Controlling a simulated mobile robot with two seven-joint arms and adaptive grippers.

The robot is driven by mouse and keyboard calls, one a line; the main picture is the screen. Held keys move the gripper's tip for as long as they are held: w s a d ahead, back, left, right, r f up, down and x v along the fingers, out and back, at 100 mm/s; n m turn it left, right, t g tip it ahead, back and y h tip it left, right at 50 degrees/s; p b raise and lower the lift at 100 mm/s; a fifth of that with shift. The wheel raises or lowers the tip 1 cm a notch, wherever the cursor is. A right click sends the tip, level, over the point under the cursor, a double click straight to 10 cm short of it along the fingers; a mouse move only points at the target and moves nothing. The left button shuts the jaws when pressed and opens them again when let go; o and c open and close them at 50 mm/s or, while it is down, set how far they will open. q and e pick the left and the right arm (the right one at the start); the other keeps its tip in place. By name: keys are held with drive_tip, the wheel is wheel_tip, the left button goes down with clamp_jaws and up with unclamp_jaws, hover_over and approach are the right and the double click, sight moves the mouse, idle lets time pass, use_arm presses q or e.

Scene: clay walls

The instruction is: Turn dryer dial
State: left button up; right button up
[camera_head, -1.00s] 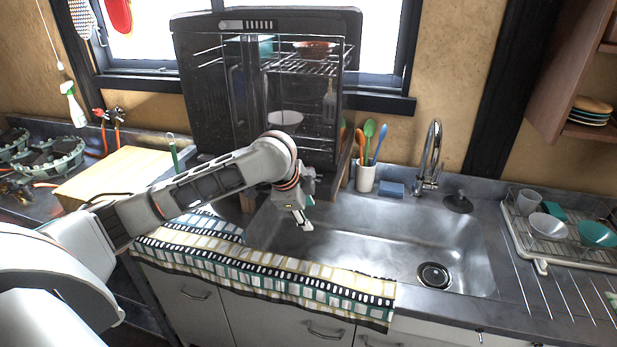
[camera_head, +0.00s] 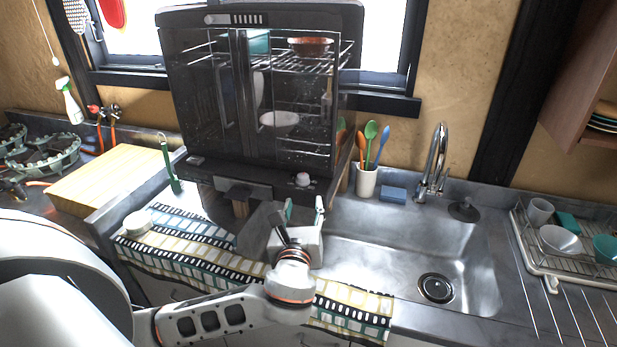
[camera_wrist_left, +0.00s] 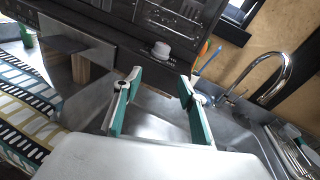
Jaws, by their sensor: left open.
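The dish dryer (camera_head: 250,110) is a dark cabinet with clear doors and wire racks, standing behind the sink's left part. Its dial (camera_head: 303,180) is a small pale knob on the front strip below the doors, toward the right. The dial also shows in the left wrist view (camera_wrist_left: 161,50), beyond and between the fingertips. My left gripper (camera_head: 304,207) is open and empty, in front of and below the dial, apart from it. Its two teal-padded fingers (camera_wrist_left: 158,88) point toward the dryer front. My right gripper is in neither view.
The metal sink (camera_head: 400,250) with its faucet (camera_head: 436,160) lies to the right. A cup of utensils (camera_head: 367,181) and a blue sponge (camera_head: 394,194) stand behind it. A patterned towel (camera_head: 190,245) covers the counter's front edge. A dish rack (camera_head: 560,265) is at far right.

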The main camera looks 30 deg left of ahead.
sight(303, 182)
use_arm(q)
drive_tip(key=shift+m+t+y, duration=0.4)
drive_tip(key=shift+m+y, duration=0.2)
drive_tip(key=shift+m, duration=0.1)
drive_tip(key=w+a, duration=0.1)
drive_tip(key=w, duration=0.1)
drive_tip(key=w+a+r, duration=0.1)
drive_tip(key=w, duration=0.1)
drive_tip(key=w+a+r, duration=0.1)
drive_tip(key=w+a, duration=0.1)
drive_tip(key=shift+r+p, duration=0.2)
drive_tip(key=shift+p, duration=0.2)
drive_tip(key=c, duration=1.1)
